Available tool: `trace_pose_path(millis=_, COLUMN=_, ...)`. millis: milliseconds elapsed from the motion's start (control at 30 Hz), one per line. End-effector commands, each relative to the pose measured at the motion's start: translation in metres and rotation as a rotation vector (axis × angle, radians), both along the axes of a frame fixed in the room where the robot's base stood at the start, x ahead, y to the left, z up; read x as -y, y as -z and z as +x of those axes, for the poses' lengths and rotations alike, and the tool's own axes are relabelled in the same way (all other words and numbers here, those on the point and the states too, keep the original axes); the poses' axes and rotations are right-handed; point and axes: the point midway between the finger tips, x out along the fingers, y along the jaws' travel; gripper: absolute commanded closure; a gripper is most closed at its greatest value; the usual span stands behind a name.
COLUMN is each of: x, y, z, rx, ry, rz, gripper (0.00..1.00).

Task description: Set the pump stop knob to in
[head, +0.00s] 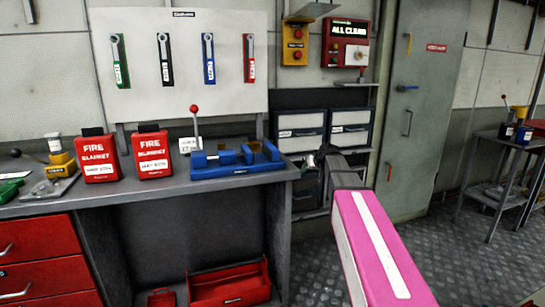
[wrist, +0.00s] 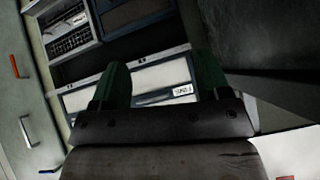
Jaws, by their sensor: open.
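Two wall boxes with red controls hang at the upper right of the board in the head view. One is a yellow box (head: 295,43) with two red round knobs. The other is a red panel (head: 345,43) with an "ALL CLEAR" display, a yellow button and a pale part with a small red tip. Their labels are too small to tell which bears the pump stop knob. My gripper (head: 322,157) is below both boxes, in front of the drawer units, apart from them. In the wrist view my gripper (wrist: 160,82) is open and empty, its dark green fingers spread.
White-fronted drawer units (head: 299,132) stand behind my gripper. The workbench (head: 130,198) holds red fire blanket boxes (head: 152,155) and a blue lever device (head: 235,160). A grey-green door (head: 415,120) is to the right. Open floor (head: 450,255) lies at lower right.

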Motion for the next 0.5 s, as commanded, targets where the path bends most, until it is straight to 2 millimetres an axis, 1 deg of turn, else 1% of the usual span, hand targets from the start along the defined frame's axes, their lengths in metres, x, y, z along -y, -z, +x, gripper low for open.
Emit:
trace_pose_path(millis=33, x=-0.002, y=0.028, z=-0.026, rx=-0.054, ry=0.005, rz=-0.009, gripper=0.30)
trace_pose_path(millis=67, x=-0.002, y=0.042, z=-0.037, rx=-0.084, ry=0.010, rz=-0.016, gripper=0.30)
trace_pose_path(millis=100, x=-0.002, y=0.061, z=-0.053, rx=-0.126, ry=0.016, rz=-0.025, gripper=0.30)
trace_pose_path(millis=167, x=-0.003, y=0.088, z=-0.077, rx=-0.187, ry=0.026, rz=-0.038, gripper=0.30)
trace_pose_path(millis=200, x=-0.003, y=0.105, z=-0.093, rx=-0.228, ry=0.034, rz=-0.048, gripper=0.30)
trace_pose_path(millis=267, x=-0.002, y=0.129, z=-0.119, rx=-0.288, ry=0.045, rz=-0.065, gripper=0.30)
trace_pose_path(millis=300, x=-0.002, y=0.144, z=-0.136, rx=-0.328, ry=0.053, rz=-0.077, gripper=0.30)
trace_pose_path(millis=367, x=-0.001, y=0.166, z=-0.163, rx=-0.387, ry=0.065, rz=-0.095, gripper=0.30)
trace_pose_path(millis=400, x=-0.001, y=0.180, z=-0.181, rx=-0.429, ry=0.075, rz=-0.108, gripper=0.30)
trace_pose_path(millis=467, x=0.001, y=0.199, z=-0.209, rx=-0.487, ry=0.090, rz=-0.128, gripper=0.30)
trace_pose_path(millis=500, x=0.002, y=0.210, z=-0.226, rx=-0.523, ry=0.098, rz=-0.143, gripper=0.30)
